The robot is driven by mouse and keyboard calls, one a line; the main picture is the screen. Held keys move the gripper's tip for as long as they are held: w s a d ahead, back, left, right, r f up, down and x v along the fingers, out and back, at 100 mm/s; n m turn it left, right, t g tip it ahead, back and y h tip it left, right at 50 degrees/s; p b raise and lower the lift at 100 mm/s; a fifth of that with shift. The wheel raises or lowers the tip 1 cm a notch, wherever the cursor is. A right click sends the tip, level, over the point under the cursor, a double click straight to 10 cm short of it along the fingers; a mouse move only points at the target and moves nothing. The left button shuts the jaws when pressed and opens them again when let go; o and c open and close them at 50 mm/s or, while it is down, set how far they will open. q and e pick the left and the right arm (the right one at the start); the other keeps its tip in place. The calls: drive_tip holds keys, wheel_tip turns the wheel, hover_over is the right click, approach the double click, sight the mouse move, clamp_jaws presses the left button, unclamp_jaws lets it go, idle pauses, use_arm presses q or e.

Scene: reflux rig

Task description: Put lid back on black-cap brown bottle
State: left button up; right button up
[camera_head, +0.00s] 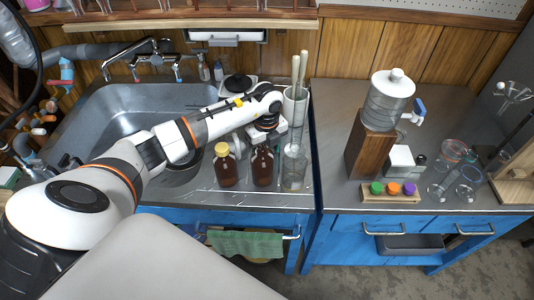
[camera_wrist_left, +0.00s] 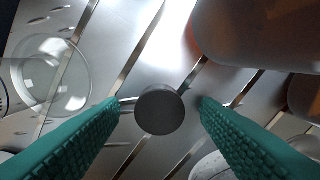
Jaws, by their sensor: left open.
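Two brown bottles stand side by side on the steel sink counter. The left one (camera_head: 226,170) has a yellow cap (camera_head: 222,149). The right brown bottle (camera_head: 263,170) stands under my left gripper (camera_head: 264,138), which hides its top. In the left wrist view my left gripper (camera_wrist_left: 160,108) is open, with teal fingers on either side of a dark grey round disc (camera_wrist_left: 160,112). The disc looks like the black cap; I cannot tell what it rests on. Blurred brown shapes (camera_wrist_left: 260,35) fill the upper right there. My right gripper is not in view.
A clear glass cylinder (camera_head: 294,170) stands close right of the bottles, with a pot of white rods (camera_head: 295,105) behind it. The sink (camera_head: 125,110) lies left. The right counter holds a wooden block (camera_head: 368,150), colored-cap vials (camera_head: 393,190) and glassware (camera_head: 452,152).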

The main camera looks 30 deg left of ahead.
use_arm(q)
drive_tip(key=c, duration=1.1)
drive_tip(key=shift+o, duration=0.2)
drive_tip(key=shift+r, duration=0.1)
wheel_tip(320, 180, up, 18)
